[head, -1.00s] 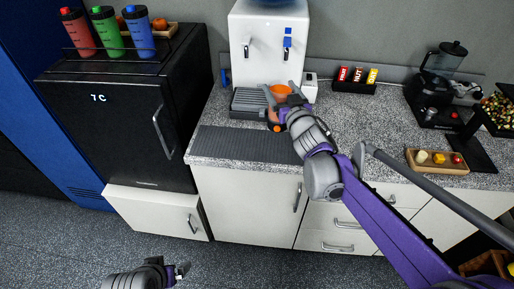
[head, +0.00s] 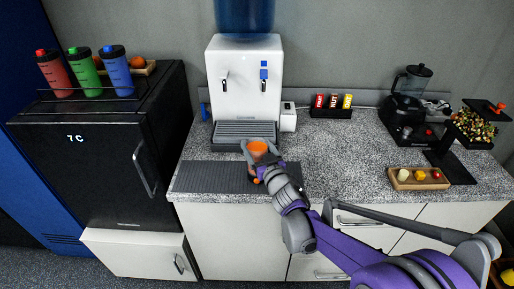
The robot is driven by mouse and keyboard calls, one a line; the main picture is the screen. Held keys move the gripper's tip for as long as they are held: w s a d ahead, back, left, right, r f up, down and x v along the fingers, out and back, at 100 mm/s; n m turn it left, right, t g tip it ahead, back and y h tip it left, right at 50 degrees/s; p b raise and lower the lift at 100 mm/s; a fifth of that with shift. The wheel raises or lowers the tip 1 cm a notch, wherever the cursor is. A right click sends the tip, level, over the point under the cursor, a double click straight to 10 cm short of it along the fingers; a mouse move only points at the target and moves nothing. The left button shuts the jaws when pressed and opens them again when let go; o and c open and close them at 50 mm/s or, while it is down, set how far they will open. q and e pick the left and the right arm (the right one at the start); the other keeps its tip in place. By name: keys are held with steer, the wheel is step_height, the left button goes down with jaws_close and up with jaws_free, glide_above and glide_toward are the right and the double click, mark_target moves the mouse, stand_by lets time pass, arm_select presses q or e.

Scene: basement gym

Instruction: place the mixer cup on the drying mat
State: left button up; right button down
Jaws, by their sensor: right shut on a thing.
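The mixer cup (head: 258,146), with an orange top or inside, is between the fingers of my right gripper (head: 259,155). The gripper is shut on it, and its fingers and wrist hide much of the cup. The cup looks upright. The drying mat (head: 207,177) is a dark grey ribbed strip along the counter's front edge. The cup shows over the mat's right part, near its back edge; I cannot tell whether it touches the mat. My left gripper is not in view.
A white water dispenser (head: 243,85) with a grey drip tray (head: 245,130) stands just behind the mat. To the right are a small box of packets (head: 332,106), a blender (head: 408,100) and a wooden tray (head: 418,179). The mat's left part is clear.

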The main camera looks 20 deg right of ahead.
steer(key=shift+f, duration=0.15)
steer(key=shift+c, duration=0.8)
jaws_free()
steer(key=shift+o, duration=0.8)
